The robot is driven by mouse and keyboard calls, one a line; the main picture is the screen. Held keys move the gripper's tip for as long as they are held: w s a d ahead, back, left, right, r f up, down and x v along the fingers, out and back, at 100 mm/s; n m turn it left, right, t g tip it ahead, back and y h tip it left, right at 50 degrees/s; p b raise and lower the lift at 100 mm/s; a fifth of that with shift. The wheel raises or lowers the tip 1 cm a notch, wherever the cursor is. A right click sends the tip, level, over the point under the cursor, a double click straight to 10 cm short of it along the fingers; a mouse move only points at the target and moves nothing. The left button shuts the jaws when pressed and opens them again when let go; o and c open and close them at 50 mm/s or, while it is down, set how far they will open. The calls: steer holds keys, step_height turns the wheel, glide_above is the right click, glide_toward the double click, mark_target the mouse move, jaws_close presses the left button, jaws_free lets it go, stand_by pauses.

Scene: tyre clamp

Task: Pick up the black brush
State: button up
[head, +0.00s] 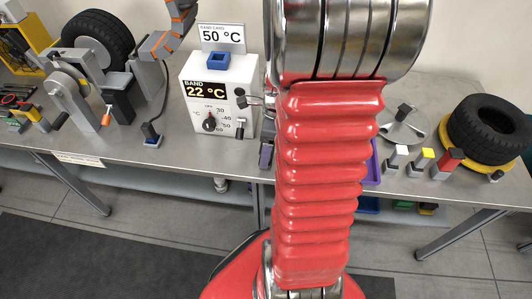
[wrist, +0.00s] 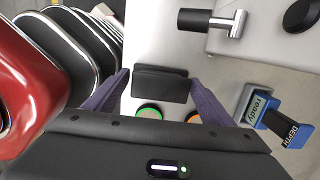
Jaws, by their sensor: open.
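In the wrist view my gripper (wrist: 159,78) is open, with one dark purple-grey finger at each side. A black block (wrist: 160,86) with a straight top edge shows between the fingertips. It may be the black brush; no bristles show, so I cannot be sure. I cannot see either finger touching it. My red arm covers the middle of the head view and hides most of the area around the gripper there.
A "ready" block (wrist: 258,106) stands right. A green disc (wrist: 148,113) shows below. On the bench are a temperature box (head: 220,95), a tyre (head: 487,122) and several small coloured-top blocks (head: 421,162).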

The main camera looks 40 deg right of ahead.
steer(key=shift+c, duration=0.7)
steer(key=c, duration=0.9)
